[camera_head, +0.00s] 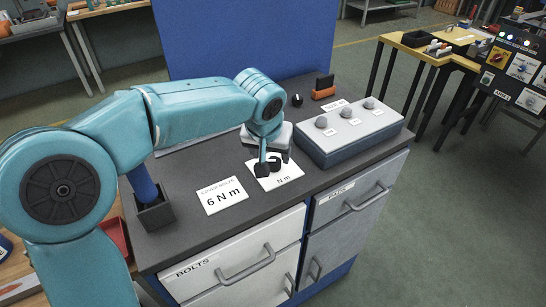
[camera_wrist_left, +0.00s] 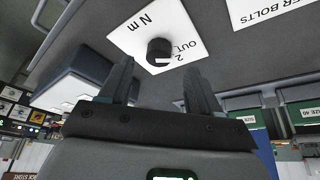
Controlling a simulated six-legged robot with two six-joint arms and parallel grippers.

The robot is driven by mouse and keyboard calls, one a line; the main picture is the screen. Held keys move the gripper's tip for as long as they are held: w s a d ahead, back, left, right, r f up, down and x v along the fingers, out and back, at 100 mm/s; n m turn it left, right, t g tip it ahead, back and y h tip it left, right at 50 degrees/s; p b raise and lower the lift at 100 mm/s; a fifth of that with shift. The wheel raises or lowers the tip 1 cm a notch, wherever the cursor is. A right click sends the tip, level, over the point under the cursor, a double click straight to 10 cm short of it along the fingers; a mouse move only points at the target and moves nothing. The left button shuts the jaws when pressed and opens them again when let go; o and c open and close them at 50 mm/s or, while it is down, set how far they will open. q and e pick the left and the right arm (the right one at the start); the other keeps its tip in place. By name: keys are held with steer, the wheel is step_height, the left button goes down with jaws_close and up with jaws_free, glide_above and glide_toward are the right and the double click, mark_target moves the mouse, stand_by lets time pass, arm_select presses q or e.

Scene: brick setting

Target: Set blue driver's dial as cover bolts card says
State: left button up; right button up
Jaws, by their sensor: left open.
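The cover bolts card (camera_head: 222,197) lies flat on the dark cabinet top and reads "6 N m". A white dial plate (camera_head: 290,170) lies to its right, partly hidden by my left gripper (camera_head: 268,167). In the left wrist view the plate (camera_wrist_left: 128,37) shows "N m", "2" and "OUT" around a round black dial knob (camera_wrist_left: 160,50). My left gripper (camera_wrist_left: 159,72) is open, with its fingertips on either side of the knob in that view. I cannot tell whether they touch it. A blue driver handle (camera_head: 142,184) stands in a black holder (camera_head: 155,215), partly behind my arm.
A grey box with several knobs (camera_head: 350,135) stands right of the plate. An orange and black item (camera_head: 323,90) and a small black knob (camera_head: 297,100) are behind. The cabinet has drawers labelled "BOLTS" (camera_head: 235,262) and "PADS" (camera_head: 355,190). A blue panel (camera_head: 250,40) rises at the back.

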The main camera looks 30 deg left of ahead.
mark_target(274, 161)
arm_select(q)
steer(key=x, duration=0.4)
steer(key=shift+w+f, duration=0.15)
steer(key=shift+w, duration=0.1)
steer(key=shift+s, duration=0.1)
steer(key=c, duration=1.1)
steer(key=shift+o, duration=0.2)
